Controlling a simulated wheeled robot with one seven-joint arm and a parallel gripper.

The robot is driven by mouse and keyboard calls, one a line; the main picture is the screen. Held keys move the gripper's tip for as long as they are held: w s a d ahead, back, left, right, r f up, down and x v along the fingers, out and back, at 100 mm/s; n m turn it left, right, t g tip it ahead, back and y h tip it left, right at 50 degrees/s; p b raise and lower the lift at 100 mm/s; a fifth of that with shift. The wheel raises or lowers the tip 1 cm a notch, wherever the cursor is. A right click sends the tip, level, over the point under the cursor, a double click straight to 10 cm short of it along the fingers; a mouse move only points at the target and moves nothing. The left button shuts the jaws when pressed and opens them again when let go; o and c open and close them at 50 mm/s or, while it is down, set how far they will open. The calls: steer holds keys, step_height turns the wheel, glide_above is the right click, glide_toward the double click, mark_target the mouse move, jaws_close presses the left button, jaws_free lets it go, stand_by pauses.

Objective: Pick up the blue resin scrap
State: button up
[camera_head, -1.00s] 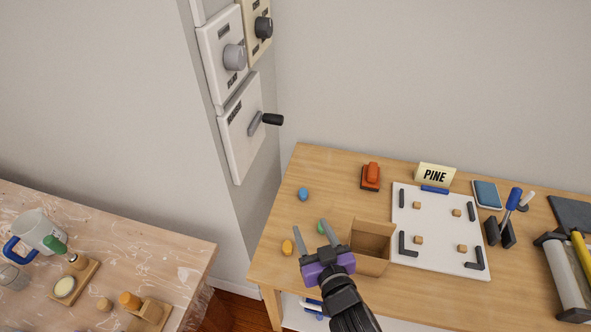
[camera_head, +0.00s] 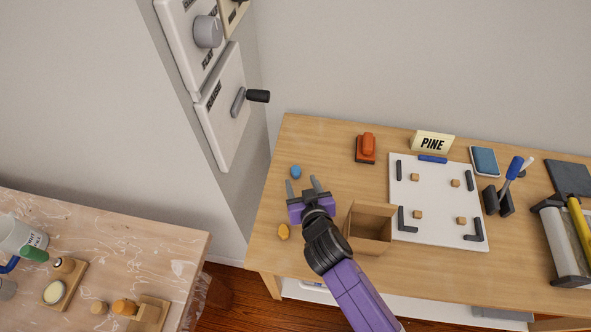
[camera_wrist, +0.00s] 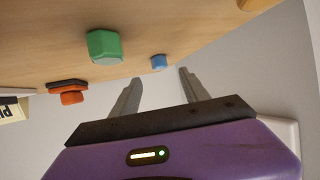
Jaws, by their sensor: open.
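The blue resin scrap (camera_head: 296,172) is a small rounded lump lying on the wooden table near its left edge. It also shows in the wrist view (camera_wrist: 158,62), between and beyond the fingertips. My gripper (camera_head: 302,186) is open and empty, with its two grey fingers pointing toward the scrap, just short of it in the head view. In the wrist view, the fingers (camera_wrist: 160,76) stand apart with a gap before the scrap. A green scrap (camera_wrist: 104,46) sits to the left of the blue one in the wrist view; my gripper hides it in the head view.
A yellow scrap (camera_head: 283,232) lies near the table's left edge. An open cardboard box (camera_head: 372,207) stands right of my gripper. An orange-red stamp-like object (camera_head: 366,148) is at the back, beside the PINE sign (camera_head: 432,142). A white board (camera_head: 436,235) with small blocks lies farther right.

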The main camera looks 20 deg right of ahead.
mark_target(297, 173)
steer(key=shift+p+x, duration=0.35)
steer(key=shift+x, duration=3)
steer(key=shift+f, duration=0.1)
steer(key=shift+c, duration=0.2)
jaws_close()
step_height(297, 173, up, 20)
steer(key=p, duration=0.1)
